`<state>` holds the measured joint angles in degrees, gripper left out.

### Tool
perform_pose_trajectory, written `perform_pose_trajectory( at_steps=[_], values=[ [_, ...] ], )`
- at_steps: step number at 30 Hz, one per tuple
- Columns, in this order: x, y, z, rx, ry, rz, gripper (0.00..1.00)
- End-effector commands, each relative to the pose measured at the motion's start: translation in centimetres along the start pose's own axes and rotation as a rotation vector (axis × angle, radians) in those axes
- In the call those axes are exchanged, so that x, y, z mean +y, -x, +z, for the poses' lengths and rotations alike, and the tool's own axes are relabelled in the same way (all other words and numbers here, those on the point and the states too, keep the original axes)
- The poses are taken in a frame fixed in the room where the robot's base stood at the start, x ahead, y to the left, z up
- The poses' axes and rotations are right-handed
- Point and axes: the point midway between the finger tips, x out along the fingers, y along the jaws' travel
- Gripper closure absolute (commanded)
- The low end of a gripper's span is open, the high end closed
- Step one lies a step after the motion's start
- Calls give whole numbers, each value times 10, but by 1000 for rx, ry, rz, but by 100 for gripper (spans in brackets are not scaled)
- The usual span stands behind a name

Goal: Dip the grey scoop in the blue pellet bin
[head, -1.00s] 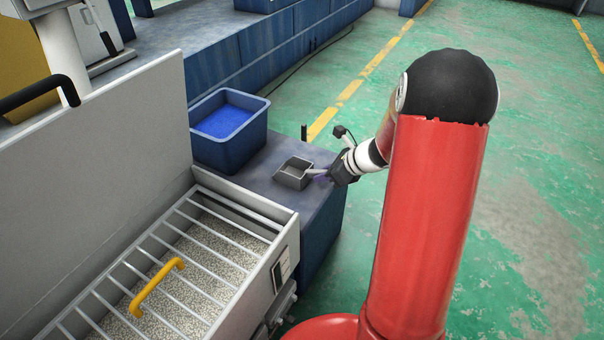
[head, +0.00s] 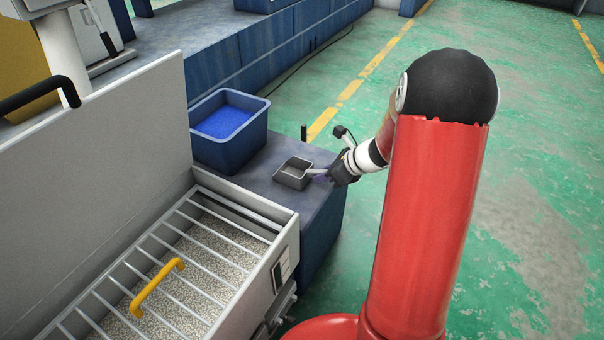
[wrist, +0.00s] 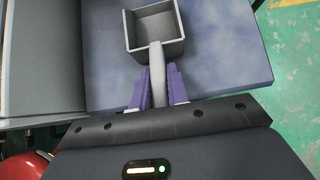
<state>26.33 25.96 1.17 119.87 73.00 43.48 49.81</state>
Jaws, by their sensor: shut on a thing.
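The grey scoop (head: 293,173) is a square open box with a handle, over the blue-grey bench top at its right end. Its inside looks empty in the wrist view (wrist: 155,27). My gripper (head: 326,177) is shut on the scoop's handle, with a purple finger on each side of it in the wrist view (wrist: 158,88). I cannot tell whether the scoop touches the bench. The blue pellet bin (head: 257,138) stands on the bench behind and left of the scoop, open at the top, with bright blue pellets (head: 223,121) inside.
A hopper with a metal grate (head: 188,262), a yellow handle (head: 157,287) and pale pellets is at the front left, its raised grey lid (head: 100,170) beside the bin. A thin dark post (head: 304,132) stands at the bench's back edge. Bench top (head: 262,181) between scoop and bin is clear.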

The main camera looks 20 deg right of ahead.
Motion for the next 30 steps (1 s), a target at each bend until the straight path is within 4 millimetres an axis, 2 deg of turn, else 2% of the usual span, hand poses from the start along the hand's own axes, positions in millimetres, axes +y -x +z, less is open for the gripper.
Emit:
perform_pose_trajectory(
  at_steps=[30],
  values=[
    [0, 30, 31, -1, 1, 0, 100]
  ],
)
